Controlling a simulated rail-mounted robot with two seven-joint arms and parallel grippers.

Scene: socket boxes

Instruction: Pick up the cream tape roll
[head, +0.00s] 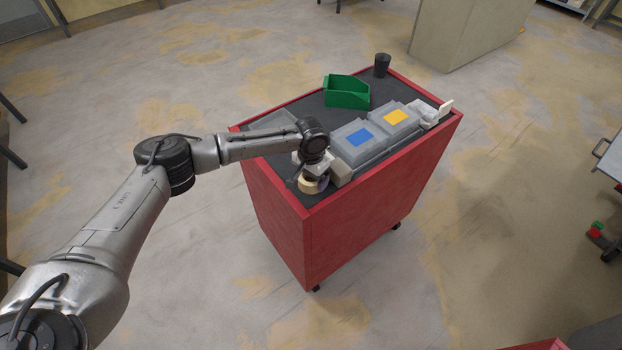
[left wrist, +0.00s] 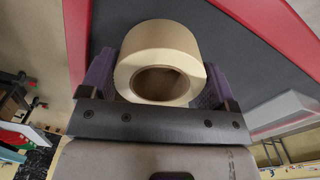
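The cream tape roll (head: 313,185) is at the near left corner of the red cart's dark top in the head view. It also shows in the left wrist view (left wrist: 160,60), with its round hole facing the camera. My left gripper (head: 316,178) is over that corner. In the left wrist view its two purple fingers (left wrist: 160,82) stand on either side of the roll and appear to press against it. I cannot tell whether the roll touches the cart top. My right gripper is in neither view.
Grey boxes with a blue label (head: 359,137) and a yellow label (head: 395,117) stand beside the gripper on the red cart (head: 350,230). A green bin (head: 346,93) and a black cup (head: 382,65) stand farther back. The cart top has a raised red rim.

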